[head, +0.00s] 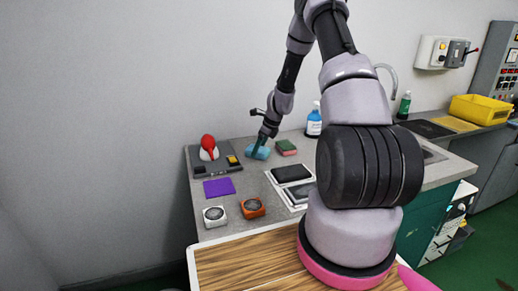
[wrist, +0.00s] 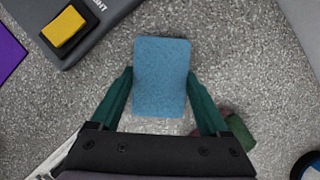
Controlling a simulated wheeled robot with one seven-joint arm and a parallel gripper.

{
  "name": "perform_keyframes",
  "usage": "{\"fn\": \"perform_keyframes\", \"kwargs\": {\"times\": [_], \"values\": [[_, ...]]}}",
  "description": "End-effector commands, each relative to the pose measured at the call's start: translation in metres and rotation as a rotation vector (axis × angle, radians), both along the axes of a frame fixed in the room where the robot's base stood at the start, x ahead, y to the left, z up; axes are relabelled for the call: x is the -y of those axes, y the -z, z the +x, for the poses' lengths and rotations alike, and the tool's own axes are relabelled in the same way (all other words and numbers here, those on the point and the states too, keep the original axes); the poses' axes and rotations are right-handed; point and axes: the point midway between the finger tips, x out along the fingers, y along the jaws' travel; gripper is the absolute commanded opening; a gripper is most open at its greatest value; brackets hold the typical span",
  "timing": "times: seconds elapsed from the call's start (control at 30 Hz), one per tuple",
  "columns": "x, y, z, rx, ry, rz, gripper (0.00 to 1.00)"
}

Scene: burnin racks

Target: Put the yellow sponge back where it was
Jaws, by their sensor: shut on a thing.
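My gripper (head: 262,142) is over the grey worktop, pointing down. In the wrist view its two green fingers (wrist: 160,76) are shut on the sides of a blue rectangular sponge (wrist: 160,92). The blue sponge also shows in the head view (head: 261,154), partly hidden by the gripper. I cannot tell whether it touches the worktop. No plainly yellow sponge is visible; a small yellow block (wrist: 63,27) sits in a black holder on the grey tray (wrist: 100,30), left of my gripper. That block also shows in the head view (head: 232,160).
A green and red-brown sponge (head: 286,147) lies close right of my gripper. A purple square (head: 219,188), white (head: 214,216) and orange (head: 252,208) gadgets, and black-screened devices (head: 291,173) are nearer. A blue-labelled bottle (head: 314,124) stands behind. A red-topped item (head: 208,146) is on the tray.

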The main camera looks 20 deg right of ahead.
Motion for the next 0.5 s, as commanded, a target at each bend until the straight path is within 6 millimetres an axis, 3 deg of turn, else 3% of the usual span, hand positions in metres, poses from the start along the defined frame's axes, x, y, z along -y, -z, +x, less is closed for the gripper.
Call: {"fn": "perform_keyframes", "kwargs": {"times": [0.27,0.3,0.33,0.5], "values": [[-0.0002,0.0026,0.0002,0.000,-0.001,0.000,0.27],[-0.0002,0.0018,0.0004,0.002,-0.001,0.000,0.94],[-0.0002,0.0018,0.0004,0.002,-0.001,0.000,1.00],[-0.0002,0.0017,0.0003,0.001,-0.001,-0.001,1.00]]}}
